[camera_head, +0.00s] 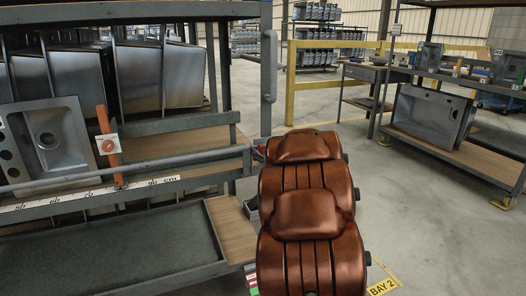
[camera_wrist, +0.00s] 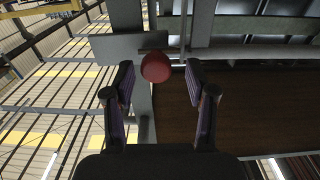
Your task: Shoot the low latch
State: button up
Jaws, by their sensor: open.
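In the wrist view a round red knob (camera_wrist: 155,67) stands at a grey plate (camera_wrist: 125,47) on a grey upright. My gripper (camera_wrist: 159,75) is open, with one dark finger on each side of the knob. The knob shows between the fingertips, with a gap on both sides; I cannot tell how deep it sits between them. In the head view my copper arm hides the gripper and the knob. A small red part (camera_head: 258,150) shows left of my arm, at the right end of the rack's front bar (camera_head: 130,168). I cannot tell whether it is the same knob.
The rack (camera_head: 70,206) on the left holds steel sinks (camera_head: 48,140), with an orange upright tag (camera_head: 107,146) and a ruler strip. An empty green tray (camera_head: 110,250) lies low. A yellow rail (camera_head: 340,44) and another sink rack (camera_head: 455,150) stand behind. Floor right of my arm is clear.

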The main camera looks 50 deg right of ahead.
jog(key=v, duration=1.1)
dwell(0.3)
jog(key=shift+s+a, duration=0.1)
jog(key=shift+s, duration=0.05)
dwell(0.6)
